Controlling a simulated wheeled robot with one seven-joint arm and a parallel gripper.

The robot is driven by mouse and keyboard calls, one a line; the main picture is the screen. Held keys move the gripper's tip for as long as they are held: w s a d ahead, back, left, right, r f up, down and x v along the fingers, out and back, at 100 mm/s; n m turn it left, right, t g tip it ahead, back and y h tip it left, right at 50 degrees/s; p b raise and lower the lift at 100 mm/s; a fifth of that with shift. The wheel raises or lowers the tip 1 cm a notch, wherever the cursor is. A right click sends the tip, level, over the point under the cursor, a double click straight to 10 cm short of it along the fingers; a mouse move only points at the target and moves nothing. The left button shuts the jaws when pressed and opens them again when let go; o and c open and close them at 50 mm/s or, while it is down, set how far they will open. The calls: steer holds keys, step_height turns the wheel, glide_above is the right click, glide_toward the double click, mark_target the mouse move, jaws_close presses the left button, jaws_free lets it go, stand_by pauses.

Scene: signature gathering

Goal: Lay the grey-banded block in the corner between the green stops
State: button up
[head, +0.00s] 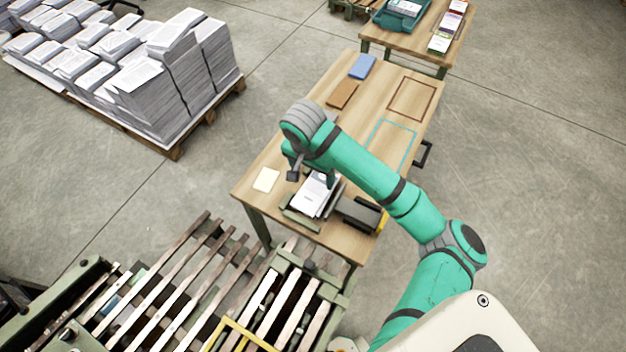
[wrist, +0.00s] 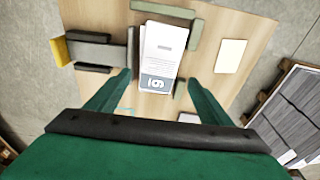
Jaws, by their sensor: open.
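The grey-banded block (head: 313,197) is a white paper-like stack lying flat at the table's near end. In the wrist view it (wrist: 164,48) shows a grey band with a number at its lower end. One green stop (wrist: 165,12) runs along its far short end in that view, and another green stop (wrist: 193,32) stands at its right side. The block looks very close to both; contact is not clear. My gripper (wrist: 152,82) is open, its fingers on either side of the banded end, apart from it. In the head view my gripper (head: 312,178) partly hides the block.
A dark clamp-like device (head: 358,213) with a yellow end stands right of the block. A cream pad (head: 266,180) lies left. Brown (head: 342,95) and blue (head: 362,66) blocks lie farther up the table (head: 258,208), near brown and cyan outlines. A slatted conveyor (head: 190,285) is in front.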

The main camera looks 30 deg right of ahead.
steer(key=shift+s+r, duration=0.2)
steer(key=shift+r, duration=0.75)
steer(key=shift+a, duration=0.1)
